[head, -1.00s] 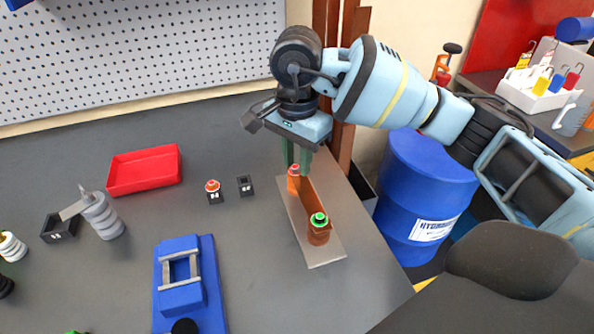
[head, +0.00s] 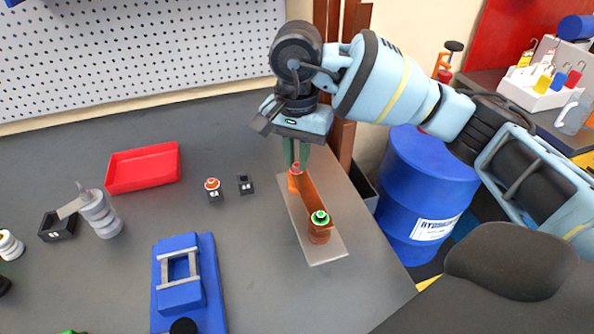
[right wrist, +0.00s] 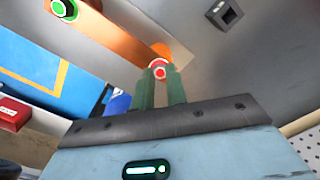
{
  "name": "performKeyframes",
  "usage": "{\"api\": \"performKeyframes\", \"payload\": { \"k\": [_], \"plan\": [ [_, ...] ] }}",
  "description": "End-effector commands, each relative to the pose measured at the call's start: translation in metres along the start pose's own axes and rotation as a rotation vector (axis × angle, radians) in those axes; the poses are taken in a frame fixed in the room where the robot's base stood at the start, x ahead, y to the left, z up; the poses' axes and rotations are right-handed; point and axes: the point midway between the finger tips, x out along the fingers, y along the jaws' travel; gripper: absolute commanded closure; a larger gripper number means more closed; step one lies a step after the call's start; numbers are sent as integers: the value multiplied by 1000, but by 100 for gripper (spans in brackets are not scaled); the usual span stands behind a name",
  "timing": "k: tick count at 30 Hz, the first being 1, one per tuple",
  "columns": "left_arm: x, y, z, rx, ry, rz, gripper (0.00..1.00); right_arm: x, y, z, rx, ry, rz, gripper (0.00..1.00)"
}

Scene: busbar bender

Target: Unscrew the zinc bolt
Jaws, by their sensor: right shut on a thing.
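A bolt with a red ring and pale head (head: 296,169) sits at the far end of the copper bar (head: 308,193); it also shows in the right wrist view (right wrist: 159,69). I take it for the zinc bolt, though no label names it. My right gripper (head: 297,164) points down over it, fingers shut on its head. In the right wrist view the gripper's green fingers (right wrist: 160,84) stand on either side of it. A green-ringed bolt (head: 320,217) sits at the bar's near end. My left gripper is not in view.
The bar's posts stand on a grey plate (head: 334,248). To the left are an empty black holder (head: 245,184), a holder with another red-ringed bolt (head: 213,189), a red tray (head: 143,168) and a blue fixture (head: 182,290). A blue drum (head: 425,185) stands to the right.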

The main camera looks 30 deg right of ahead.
Motion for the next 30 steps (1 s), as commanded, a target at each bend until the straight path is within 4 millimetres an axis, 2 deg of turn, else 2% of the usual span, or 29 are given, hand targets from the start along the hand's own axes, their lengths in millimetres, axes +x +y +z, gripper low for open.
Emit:
{"api": "performKeyframes", "payload": {
  "k": [6, 18, 30],
  "plan": [
    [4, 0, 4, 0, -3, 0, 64, 2, 0, 1, -180, -3, 2, 100],
    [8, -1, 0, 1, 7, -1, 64, 2, 0, 2, -227, -3, 1, 100],
    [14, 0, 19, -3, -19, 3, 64, 2, 1, 2, -650, -5, 2, 100]
  ]
}}
